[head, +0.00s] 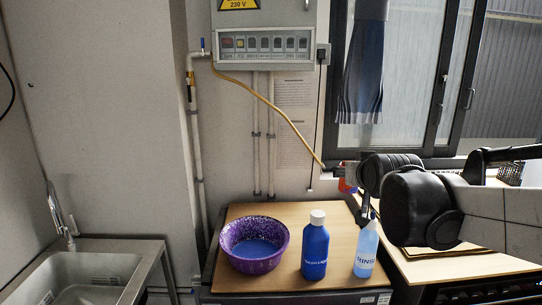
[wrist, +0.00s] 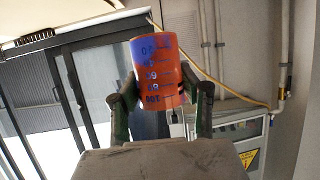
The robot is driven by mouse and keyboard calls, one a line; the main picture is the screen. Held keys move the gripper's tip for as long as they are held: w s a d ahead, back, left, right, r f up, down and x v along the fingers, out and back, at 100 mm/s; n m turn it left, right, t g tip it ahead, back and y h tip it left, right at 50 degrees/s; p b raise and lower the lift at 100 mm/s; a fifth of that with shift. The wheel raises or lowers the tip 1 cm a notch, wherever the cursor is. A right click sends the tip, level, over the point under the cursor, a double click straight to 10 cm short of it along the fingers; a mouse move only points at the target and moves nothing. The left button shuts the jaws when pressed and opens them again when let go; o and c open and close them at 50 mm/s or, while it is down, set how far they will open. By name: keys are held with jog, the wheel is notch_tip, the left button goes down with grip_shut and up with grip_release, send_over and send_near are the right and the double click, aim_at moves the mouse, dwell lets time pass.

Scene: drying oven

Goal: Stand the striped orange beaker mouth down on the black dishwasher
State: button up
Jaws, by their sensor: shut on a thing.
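The striped orange beaker (wrist: 152,62), orange with a blue band and dark blue graduation marks, is between the fingers of my gripper (wrist: 158,95) in the wrist view. The fingers are shut on its sides, and it is clear of any surface there. In the head view my gripper (head: 345,174) is at the right, in front of the window. A small orange and blue patch (head: 346,186) shows just below it, mostly hidden. I cannot tell which way the mouth faces. A dark appliance (head: 290,299) with a wood-coloured top, likely the dishwasher, stands below and left of my gripper.
On the wood-coloured top stand a purple bowl (head: 232,246), a blue bottle with a white cap (head: 315,252) and a light blue rinse bottle (head: 366,252). A steel sink (head: 95,275) is at left, another table (head: 475,264) at right.

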jog(key=shift+w+r+p, duration=0.15)
jog(key=shift+r+p, duration=0.05)
jog(key=shift+r, duration=0.35)
jog(key=shift+w+r+p, duration=0.15)
jog(key=shift+r+p, duration=0.05)
jog(key=shift+r, duration=0.3)
jog(key=w+r+p, duration=0.3)
jog(key=r+p, duration=0.3)
jog(key=r, duration=0.4)
